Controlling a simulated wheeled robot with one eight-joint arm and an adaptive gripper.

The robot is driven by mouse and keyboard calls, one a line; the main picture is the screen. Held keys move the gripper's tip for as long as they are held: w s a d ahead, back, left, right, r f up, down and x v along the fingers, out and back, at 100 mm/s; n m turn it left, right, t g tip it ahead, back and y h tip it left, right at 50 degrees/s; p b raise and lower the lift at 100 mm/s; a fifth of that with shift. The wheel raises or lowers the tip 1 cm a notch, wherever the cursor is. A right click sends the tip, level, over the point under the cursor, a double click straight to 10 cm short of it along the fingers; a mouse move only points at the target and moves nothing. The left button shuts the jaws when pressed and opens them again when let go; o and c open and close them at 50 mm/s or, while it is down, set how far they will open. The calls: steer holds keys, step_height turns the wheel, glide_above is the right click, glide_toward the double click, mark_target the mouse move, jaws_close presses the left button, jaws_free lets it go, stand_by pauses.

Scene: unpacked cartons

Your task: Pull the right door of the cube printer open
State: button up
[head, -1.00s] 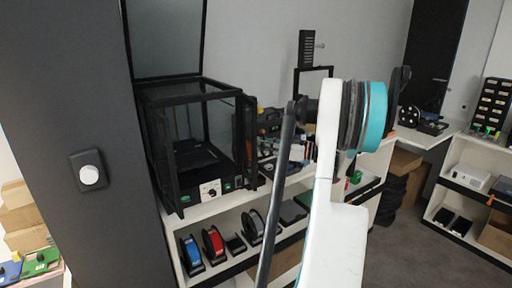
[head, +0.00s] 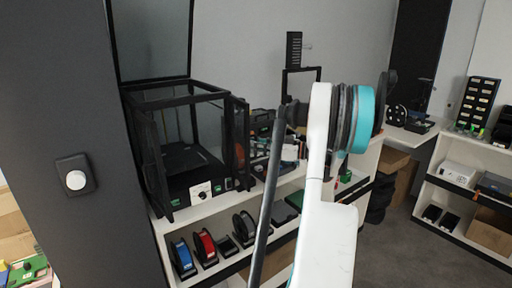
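The cube printer (head: 160,97) stands on the white shelf unit, left of centre in the head view. It has a black frame with clear panels, and its lid (head: 152,40) is raised upright at the back. The right door (head: 237,143) is a narrow dark-framed panel at the right front corner; it looks swung outward and is seen nearly edge-on. The left door (head: 150,165) also stands outward at the left front corner. The inside is visible between them. My white and teal arm rises right of the printer, apart from it in the picture. My gripper is not in view.
A dark wall with a switch (head: 75,179) stands close on the left. Filament spools (head: 203,245) sit on the shelf below the printer. Tools and small parts crowd the top to its right. Open grey floor (head: 400,245) lies at the right.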

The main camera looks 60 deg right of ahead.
steer(key=shift+w, duration=0.1)
steer(key=v, duration=1.2)
stand_by(0.4)
